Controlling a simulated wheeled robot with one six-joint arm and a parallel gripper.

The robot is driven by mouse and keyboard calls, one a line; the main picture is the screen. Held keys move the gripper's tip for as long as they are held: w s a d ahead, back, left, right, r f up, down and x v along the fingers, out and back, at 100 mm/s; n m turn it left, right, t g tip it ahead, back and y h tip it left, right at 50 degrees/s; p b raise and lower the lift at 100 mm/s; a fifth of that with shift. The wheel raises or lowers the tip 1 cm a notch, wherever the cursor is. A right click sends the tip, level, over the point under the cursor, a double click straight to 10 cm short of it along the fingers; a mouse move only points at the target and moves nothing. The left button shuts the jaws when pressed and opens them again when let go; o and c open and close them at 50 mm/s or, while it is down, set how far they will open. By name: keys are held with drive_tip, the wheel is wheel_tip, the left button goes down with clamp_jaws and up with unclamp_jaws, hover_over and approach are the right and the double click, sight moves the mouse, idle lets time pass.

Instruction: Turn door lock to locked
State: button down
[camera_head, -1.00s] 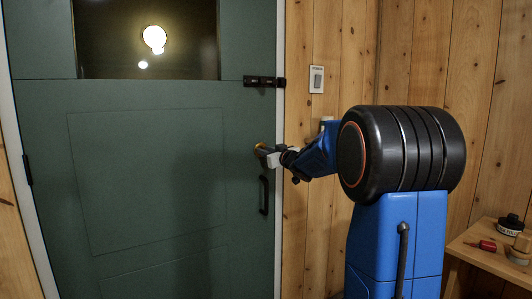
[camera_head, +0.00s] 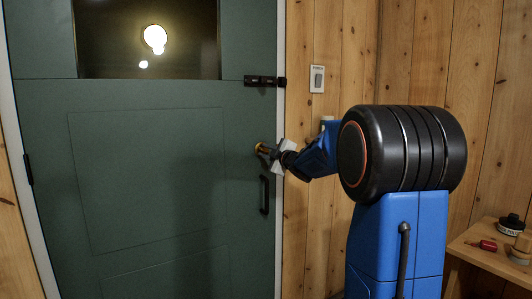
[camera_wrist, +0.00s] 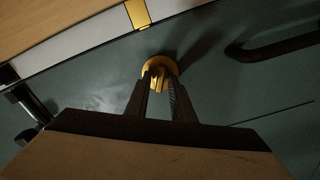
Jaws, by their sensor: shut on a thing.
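The door lock (camera_wrist: 160,65) is a round brass-yellow piece with a raised thumb-turn on the green door (camera_head: 150,170). In the wrist view the two fingers of my gripper (camera_wrist: 162,88) are closed on the thumb-turn, and their tips cover part of it. In the head view my gripper (camera_head: 266,151) is at the door's right edge, just above the black handle, and the lock (camera_head: 260,147) is mostly hidden by it. My gripper looks rolled relative to the door's edge.
The black pull handle (camera_head: 265,195) is just below my gripper. A black slide bolt (camera_head: 264,81) is higher on the door edge. A light switch (camera_head: 317,79) is on the pine wall. A small wooden table (camera_head: 485,257) with several items stands at the right.

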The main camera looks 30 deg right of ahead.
drive_tip(key=n, duration=0.5)
drive_tip(key=shift+f, duration=0.15)
drive_tip(key=shift+n, duration=0.3)
idle(0.3)
drive_tip(key=c, duration=1.9)
unclamp_jaws()
drive_tip(key=shift+o, duration=0.2)
drive_tip(key=s, duration=1.7)
drive_tip(key=shift+s+d, duration=0.2)
drive_tip(key=shift+d, duration=0.05)
